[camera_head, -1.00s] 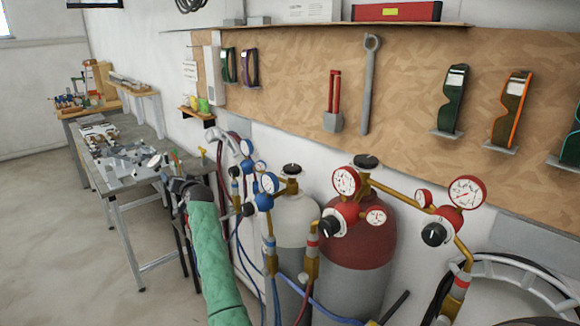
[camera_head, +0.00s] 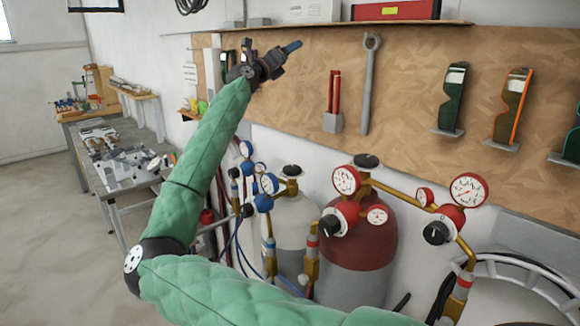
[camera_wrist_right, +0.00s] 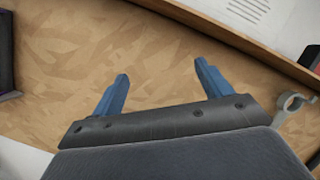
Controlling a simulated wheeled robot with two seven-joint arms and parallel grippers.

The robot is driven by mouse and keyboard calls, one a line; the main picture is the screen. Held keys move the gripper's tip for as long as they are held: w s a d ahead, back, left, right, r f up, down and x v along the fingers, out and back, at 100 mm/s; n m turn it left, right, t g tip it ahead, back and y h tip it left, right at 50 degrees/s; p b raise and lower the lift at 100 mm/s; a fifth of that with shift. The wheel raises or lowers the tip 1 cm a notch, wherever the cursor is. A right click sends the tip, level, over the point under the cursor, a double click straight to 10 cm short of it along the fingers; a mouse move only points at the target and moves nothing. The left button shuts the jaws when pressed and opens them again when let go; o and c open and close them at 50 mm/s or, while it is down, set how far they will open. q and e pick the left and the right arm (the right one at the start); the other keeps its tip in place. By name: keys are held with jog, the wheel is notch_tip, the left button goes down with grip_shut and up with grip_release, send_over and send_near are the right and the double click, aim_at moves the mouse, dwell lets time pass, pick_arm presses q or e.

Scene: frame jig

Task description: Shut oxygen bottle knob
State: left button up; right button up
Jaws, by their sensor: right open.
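A pale grey bottle (camera_head: 292,222) with blue regulators (camera_head: 264,202) stands against the wall, with a black knob (camera_head: 291,170) on top. A dark red bottle (camera_head: 362,248) with red gauges stands to its right, also with a black top knob (camera_head: 366,160). I cannot read a label naming the oxygen. My right gripper (camera_head: 290,47) is raised in front of the pegboard, above and left of both bottles, touching neither knob. The right wrist view shows its blue fingers (camera_wrist_right: 162,70) apart and empty. My left gripper is out of view.
The pegboard (camera_head: 410,75) holds a wrench (camera_head: 370,85), a red-handled tool (camera_head: 334,100) and several goggles. A shelf (camera_head: 340,26) runs above it. A cluttered workbench (camera_head: 120,165) stands at left. Hoses hang around the bottles. The floor at left is clear.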

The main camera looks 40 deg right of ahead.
jog(key=s+d+f+m+g+y, duration=0.3)
jog(key=f+m+y, duration=0.1)
jog(key=f, duration=0.3)
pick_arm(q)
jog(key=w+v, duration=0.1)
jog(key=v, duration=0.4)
pick_arm(e)
jog(key=m+g+y, duration=0.1)
jog(key=m+y, duration=0.4)
jog(key=y, duration=0.8)
send_near(291, 168)
jog(key=p+x, duration=0.2)
jog(key=x, duration=0.5)
jog(key=shift+p, duration=0.4)
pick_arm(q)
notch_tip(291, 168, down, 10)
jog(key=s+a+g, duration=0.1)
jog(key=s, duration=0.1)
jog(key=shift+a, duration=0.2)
pick_arm(e)
jog(key=shift+w+d+f, duration=0.1)
jog(key=shift+d+f, duration=0.15)
jog(key=shift+f, duration=0.35)
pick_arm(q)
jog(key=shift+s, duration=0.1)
pick_arm(e)
jog(key=c, duration=1)
